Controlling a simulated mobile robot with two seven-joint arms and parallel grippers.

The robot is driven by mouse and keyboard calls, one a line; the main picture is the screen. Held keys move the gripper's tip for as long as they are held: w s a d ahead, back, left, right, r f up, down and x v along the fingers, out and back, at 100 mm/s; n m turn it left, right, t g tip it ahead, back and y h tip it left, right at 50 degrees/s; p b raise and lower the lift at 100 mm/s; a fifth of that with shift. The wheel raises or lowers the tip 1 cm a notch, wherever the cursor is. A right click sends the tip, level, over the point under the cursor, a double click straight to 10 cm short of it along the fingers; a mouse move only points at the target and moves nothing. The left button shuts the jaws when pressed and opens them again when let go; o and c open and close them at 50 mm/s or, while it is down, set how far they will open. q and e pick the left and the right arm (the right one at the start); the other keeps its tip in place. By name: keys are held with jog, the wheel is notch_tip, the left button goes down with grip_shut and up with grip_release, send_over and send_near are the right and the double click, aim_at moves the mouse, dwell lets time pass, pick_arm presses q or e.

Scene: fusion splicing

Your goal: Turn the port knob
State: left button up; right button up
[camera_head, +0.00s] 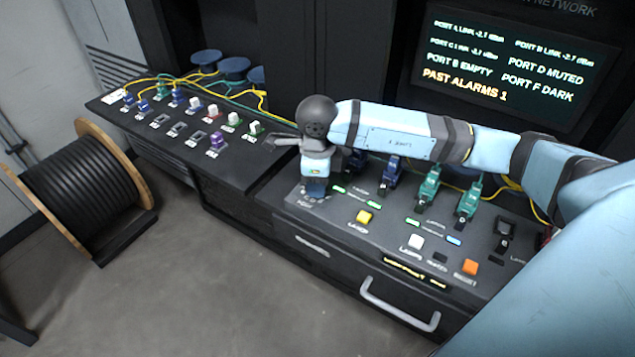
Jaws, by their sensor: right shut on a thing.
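My right arm comes in from the right, and its wrist is bent so that my right gripper (316,190) points down at the left end of the console panel (330,225). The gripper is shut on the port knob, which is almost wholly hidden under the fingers. A small printed label shows on the panel at the gripper's left. I cannot tell how far the knob is turned. My left gripper is not in view.
Blue and green plugs (429,184) stand on the panel right of the gripper. Yellow (364,217), white and orange buttons (470,267) lie in front. A patch panel (190,140) with cables, a cable drum (85,185) and a screen (505,65) stand around.

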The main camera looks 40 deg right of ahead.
jog(key=shift+m, duration=0.3)
dwell(0.4)
jog(key=o, duration=0.9)
jog(key=shift+r, duration=0.1)
notch_tip(320, 180, up, 14)
jog(key=shift+f, duration=0.15)
